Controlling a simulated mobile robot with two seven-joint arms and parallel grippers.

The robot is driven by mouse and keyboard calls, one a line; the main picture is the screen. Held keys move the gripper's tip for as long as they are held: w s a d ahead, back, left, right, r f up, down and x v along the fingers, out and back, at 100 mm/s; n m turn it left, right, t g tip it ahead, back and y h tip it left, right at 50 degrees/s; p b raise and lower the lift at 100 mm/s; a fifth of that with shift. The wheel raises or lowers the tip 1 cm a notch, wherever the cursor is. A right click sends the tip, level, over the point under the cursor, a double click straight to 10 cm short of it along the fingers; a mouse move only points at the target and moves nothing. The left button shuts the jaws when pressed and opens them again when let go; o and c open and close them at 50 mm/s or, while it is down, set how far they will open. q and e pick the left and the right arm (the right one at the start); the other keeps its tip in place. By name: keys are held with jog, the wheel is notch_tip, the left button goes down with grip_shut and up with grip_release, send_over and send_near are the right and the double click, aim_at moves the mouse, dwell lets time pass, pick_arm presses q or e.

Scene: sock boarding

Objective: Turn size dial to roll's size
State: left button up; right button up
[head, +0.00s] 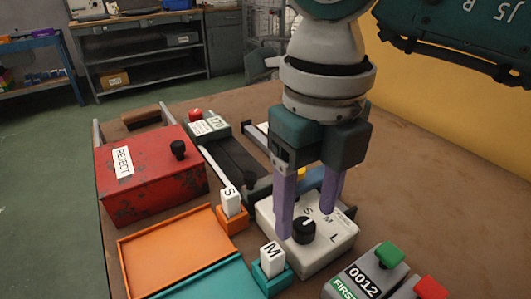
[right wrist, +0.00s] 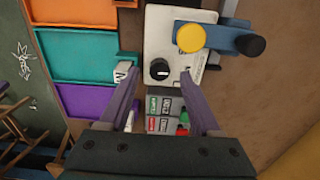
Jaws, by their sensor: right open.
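The size dial (head: 304,230) is a black knob with a white pointer on a pale box (head: 335,244) marked S, M and L. In the head view its pointer is toward the S side. It also shows in the right wrist view (right wrist: 160,69). My right gripper (head: 306,225) has purple fingers, open, one on each side of the dial; I cannot tell whether they touch it. In the right wrist view the gripper (right wrist: 160,73) has the knob between its fingertips. No sock roll can be made out. My left gripper is not in view.
A red REJECT box (head: 150,190) stands at left. An orange tray (head: 170,255) and a teal tray (head: 215,284) lie in front, with S (head: 230,203) and M (head: 271,259) signs. A counter (head: 366,277) with a green button is at front right. A yellow button (right wrist: 190,38) is near the dial.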

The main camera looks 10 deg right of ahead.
jog(key=shift+f, duration=0.85)
grip_shut()
